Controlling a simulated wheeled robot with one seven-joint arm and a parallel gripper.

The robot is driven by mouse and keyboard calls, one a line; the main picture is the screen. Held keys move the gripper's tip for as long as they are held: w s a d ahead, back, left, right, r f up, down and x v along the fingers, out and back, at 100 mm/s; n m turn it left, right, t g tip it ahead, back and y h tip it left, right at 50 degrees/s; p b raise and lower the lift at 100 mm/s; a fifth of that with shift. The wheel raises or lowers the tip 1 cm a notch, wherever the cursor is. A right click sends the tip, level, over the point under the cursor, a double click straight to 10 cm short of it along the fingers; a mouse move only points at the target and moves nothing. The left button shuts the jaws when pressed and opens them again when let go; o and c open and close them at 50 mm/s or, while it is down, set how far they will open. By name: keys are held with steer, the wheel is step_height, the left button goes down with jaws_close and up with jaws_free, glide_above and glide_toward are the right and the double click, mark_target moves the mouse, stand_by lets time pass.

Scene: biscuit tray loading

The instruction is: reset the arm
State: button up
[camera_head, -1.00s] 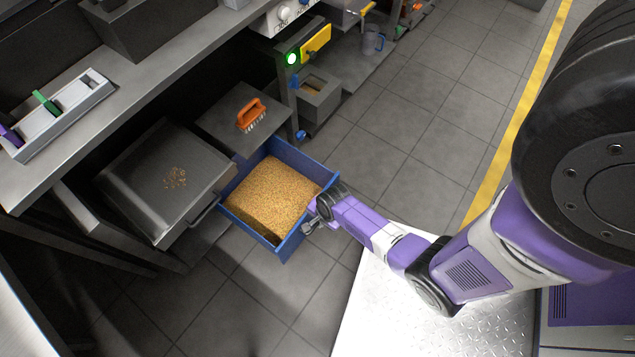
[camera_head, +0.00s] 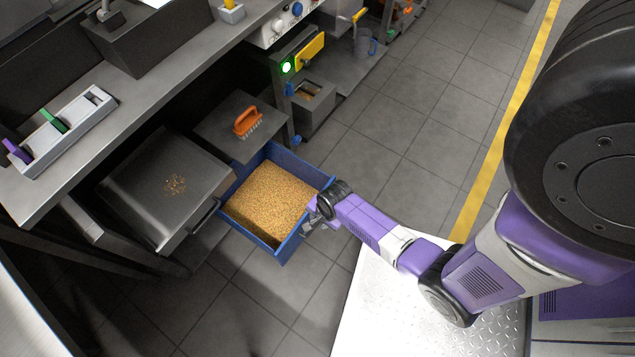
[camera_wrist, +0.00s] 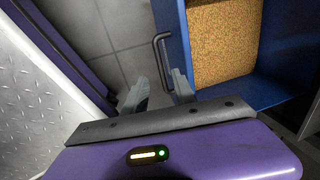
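My gripper (camera_head: 311,226) is at the right wall of an open blue drawer (camera_head: 290,247) filled with tan crumbs (camera_head: 268,203). In the wrist view my gripper (camera_wrist: 158,90) has its two grey fingers apart, with floor showing between them and nothing held. The drawer's dark bar handle (camera_wrist: 158,52) is just beyond the fingertips, and I see no contact with it. The blue drawer wall (camera_wrist: 172,35) is right of the handle. In the head view the handle is hidden behind my gripper.
A grey tray surface (camera_head: 150,205) with a few crumbs is left of the drawer. An orange brush (camera_head: 247,122) lies on a dark plate behind. A grey bin (camera_head: 312,105) stands behind the drawer. Tiled floor (camera_head: 425,130) is clear to the right.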

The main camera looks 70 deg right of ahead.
steer(key=shift+s+r, duration=0.15)
steer(key=shift+r, duration=0.5)
